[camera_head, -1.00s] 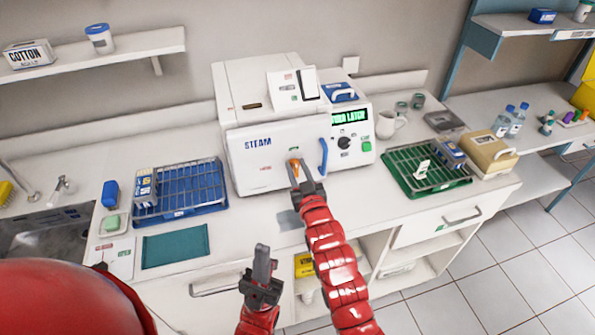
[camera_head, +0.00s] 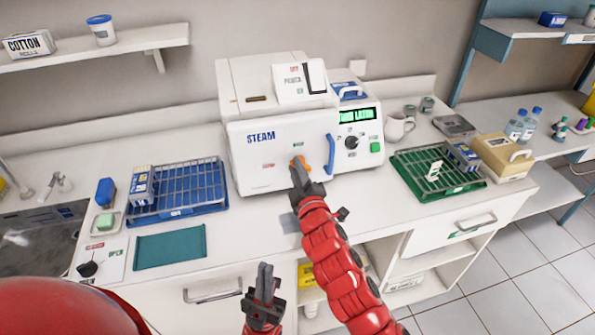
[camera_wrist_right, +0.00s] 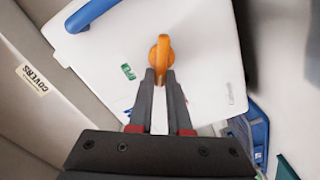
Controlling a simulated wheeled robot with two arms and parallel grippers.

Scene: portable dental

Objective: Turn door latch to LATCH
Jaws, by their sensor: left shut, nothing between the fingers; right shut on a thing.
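The steam sterilizer (camera_head: 255,160) is a white box on the counter with its door closed. An orange door latch (camera_head: 298,164) sits on its front, with a green label above it and a red label to its left. My right gripper (camera_head: 300,178) is shut on the orange latch. In the right wrist view the latch (camera_wrist_right: 160,55) stands between the fingertips (camera_wrist_right: 160,75), beside the green label. The green display (camera_head: 357,115) reads something like "TURN LATCH". My left gripper (camera_head: 265,278) is shut and empty, low in front of the counter.
A blue handle (camera_head: 330,153) is on the door right of the latch. A blue wire rack (camera_head: 190,188) is to the left and a green rack (camera_head: 420,180) to the right.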

